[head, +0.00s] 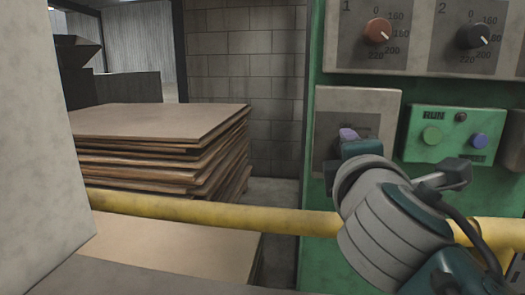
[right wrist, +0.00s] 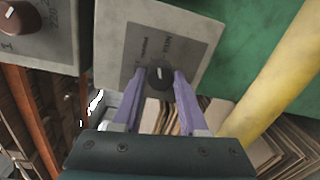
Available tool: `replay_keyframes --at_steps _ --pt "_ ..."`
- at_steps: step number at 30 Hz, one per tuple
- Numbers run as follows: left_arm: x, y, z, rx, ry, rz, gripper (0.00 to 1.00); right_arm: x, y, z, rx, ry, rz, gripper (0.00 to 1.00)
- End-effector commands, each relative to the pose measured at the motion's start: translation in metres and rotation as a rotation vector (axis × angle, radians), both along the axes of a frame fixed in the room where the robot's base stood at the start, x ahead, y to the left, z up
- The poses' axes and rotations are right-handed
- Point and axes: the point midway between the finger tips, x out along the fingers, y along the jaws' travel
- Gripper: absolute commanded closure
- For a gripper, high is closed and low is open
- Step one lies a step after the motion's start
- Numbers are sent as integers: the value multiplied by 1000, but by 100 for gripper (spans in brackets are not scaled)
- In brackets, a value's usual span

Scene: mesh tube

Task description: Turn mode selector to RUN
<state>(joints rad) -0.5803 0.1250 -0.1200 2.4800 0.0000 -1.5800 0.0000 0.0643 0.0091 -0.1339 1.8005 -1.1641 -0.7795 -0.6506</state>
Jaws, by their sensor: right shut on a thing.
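The mode selector is a black round knob (right wrist: 160,74) with a pale mark, on a dark label plate in the right wrist view. Its plate carries small lettering, of which one word looks like RUN; I cannot tell exactly which word the mark points to. My right gripper (right wrist: 159,74) has its two purple fingers on either side of the knob and is shut on it. In the head view my right gripper (head: 350,140) reaches the grey selector box (head: 378,97) and hides the knob. My left gripper is not in view.
Two dials, one red (head: 377,32) and one black (head: 473,37), sit above the selector. A green button box (head: 455,135) marked RUN is to its right. A yellow rail (head: 220,214) crosses in front. Stacked boards (head: 160,125) lie to the left.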

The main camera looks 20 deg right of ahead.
Motion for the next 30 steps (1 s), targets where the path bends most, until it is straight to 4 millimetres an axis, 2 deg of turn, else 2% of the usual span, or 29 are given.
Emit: replay_keyframes --at_steps 6,15,30 --pt "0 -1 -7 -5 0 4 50 0 0 -2 153 -93 -1 100" --pt "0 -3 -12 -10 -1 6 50 -1 0 -2 294 -179 0 100" --pt "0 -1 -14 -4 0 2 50 0 -1 -1 353 -215 0 100"
